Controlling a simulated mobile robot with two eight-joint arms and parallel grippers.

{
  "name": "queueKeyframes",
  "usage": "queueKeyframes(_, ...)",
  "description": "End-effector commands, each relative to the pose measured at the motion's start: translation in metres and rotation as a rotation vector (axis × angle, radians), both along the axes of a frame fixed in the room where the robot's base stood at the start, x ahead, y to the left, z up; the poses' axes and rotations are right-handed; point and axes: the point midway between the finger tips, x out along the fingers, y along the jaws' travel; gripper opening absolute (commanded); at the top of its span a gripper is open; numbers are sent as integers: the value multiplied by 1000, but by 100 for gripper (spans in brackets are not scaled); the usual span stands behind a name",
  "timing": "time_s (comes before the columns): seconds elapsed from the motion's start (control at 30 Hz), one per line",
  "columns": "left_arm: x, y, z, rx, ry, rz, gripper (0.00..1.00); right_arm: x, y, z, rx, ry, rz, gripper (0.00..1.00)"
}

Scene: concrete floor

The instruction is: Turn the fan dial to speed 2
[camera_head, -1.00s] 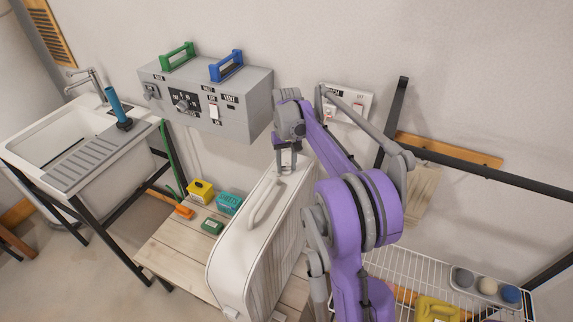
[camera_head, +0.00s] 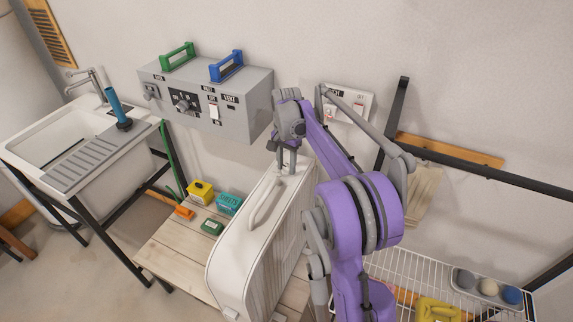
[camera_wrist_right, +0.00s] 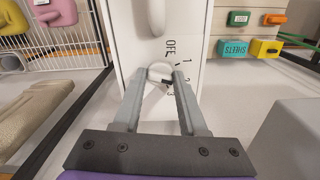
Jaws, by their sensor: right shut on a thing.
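The white fan unit (camera_head: 235,240) stands on a wooden-topped table, with a long handle on its top. In the right wrist view its white top panel (camera_wrist_right: 140,30) carries the round white dial (camera_wrist_right: 160,71), with OFF and speed numbers printed around it. My right gripper (camera_head: 286,171) reaches down to this panel. In the wrist view, the two grey fingers (camera_wrist_right: 163,75) are shut on the dial, one on each side. A small dark mark shows at the dial's lower right; I cannot tell exactly which number it points to. My left gripper is not in view.
A grey control box (camera_head: 205,100) with knobs and green and blue handles is on the wall behind. Several small coloured boxes, one yellow (camera_head: 200,191), lie left of the fan. A sink (camera_head: 85,150) stands further left, a white wire rack (camera_head: 400,275) to the right.

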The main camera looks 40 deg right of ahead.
Motion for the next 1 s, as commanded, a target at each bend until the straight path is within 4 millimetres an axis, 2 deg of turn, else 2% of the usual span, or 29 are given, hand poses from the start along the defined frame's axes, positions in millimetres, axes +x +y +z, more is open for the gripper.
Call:
queueKeyframes(0.67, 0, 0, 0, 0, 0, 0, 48, 0, 0, 0, 0, -1, -64, 0)
queueKeyframes(0.7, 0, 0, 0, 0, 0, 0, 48, 0, 0, 0, 0, -1, -64, 45)
queueKeyframes(0.87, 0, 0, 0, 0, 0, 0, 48, 0, 0, 0, 0, 0, -64, 72)
queueKeyframes(1.0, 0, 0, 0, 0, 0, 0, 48, 0, 0, 0, 0, 0, -64, 72)
